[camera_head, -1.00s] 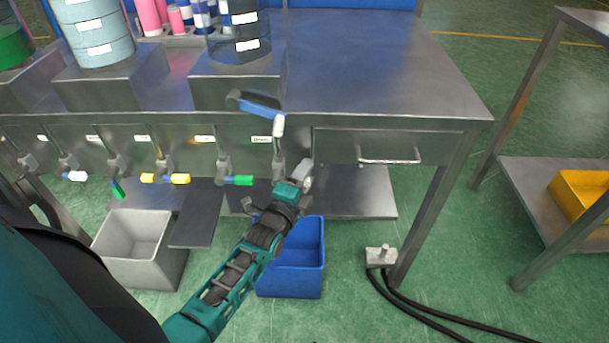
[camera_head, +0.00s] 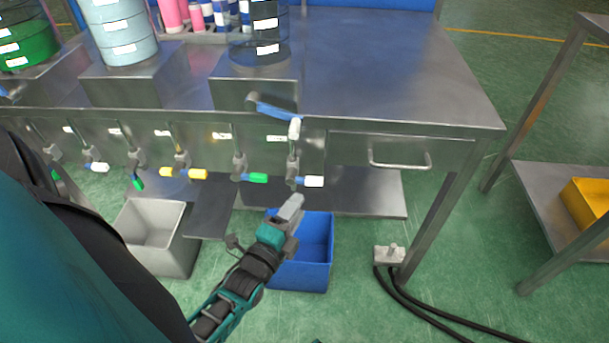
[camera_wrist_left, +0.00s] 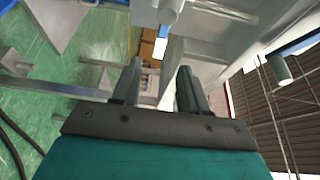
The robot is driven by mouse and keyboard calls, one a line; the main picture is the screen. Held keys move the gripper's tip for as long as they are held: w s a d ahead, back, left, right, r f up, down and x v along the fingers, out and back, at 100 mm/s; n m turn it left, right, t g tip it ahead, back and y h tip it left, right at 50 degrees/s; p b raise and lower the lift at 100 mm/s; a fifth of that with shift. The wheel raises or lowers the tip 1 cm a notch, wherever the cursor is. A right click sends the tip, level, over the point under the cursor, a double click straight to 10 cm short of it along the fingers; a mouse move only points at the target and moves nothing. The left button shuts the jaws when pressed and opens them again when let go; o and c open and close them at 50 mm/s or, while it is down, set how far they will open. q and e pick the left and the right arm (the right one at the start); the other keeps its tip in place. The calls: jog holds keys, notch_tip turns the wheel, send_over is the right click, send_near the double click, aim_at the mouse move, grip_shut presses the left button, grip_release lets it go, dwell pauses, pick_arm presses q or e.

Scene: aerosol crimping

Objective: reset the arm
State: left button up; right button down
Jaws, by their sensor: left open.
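My left gripper (camera_head: 291,209) is in the head view, in front of the steel bench and above the blue bin (camera_head: 318,245). It also shows in the left wrist view (camera_wrist_left: 158,75), with its two fingers apart and nothing between them. My left arm comes up from the bottom of the head view, below the row of valves. My right gripper is in neither view.
The steel bench (camera_head: 385,75) has a drawer (camera_head: 350,150) and several valves with coloured ends along its front. A blue-handled lever (camera_head: 272,108) sticks out above them. A grey bin (camera_head: 150,235) stands at left, and a pedal (camera_head: 389,254) with black hoses at right.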

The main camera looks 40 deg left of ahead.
pick_arm(q)
jog(key=shift+s+d, duration=0.1)
jog(key=shift+s, duration=0.55)
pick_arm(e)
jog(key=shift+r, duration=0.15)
pick_arm(q)
jog(key=s+d+n+g+h, duration=0.3)
jog(key=d+n+g, duration=0.1)
jog(key=d+n, duration=0.3)
jog(key=s+d+n+g+h, duration=0.2)
jog(key=d+n+g+h, duration=0.1)
jog(key=d+n, duration=0.35)
notch_tip(320, 180, up, 11)
jog(key=s+a+y+p, duration=0.1)
jog(key=a+p, duration=0.1)
jog(key=p, duration=1.2)
jog(key=shift+s+a+f+p, duration=0.15)
jog(key=shift+s+a+p, duration=0.05)
jog(key=shift+a+p, duration=0.2)
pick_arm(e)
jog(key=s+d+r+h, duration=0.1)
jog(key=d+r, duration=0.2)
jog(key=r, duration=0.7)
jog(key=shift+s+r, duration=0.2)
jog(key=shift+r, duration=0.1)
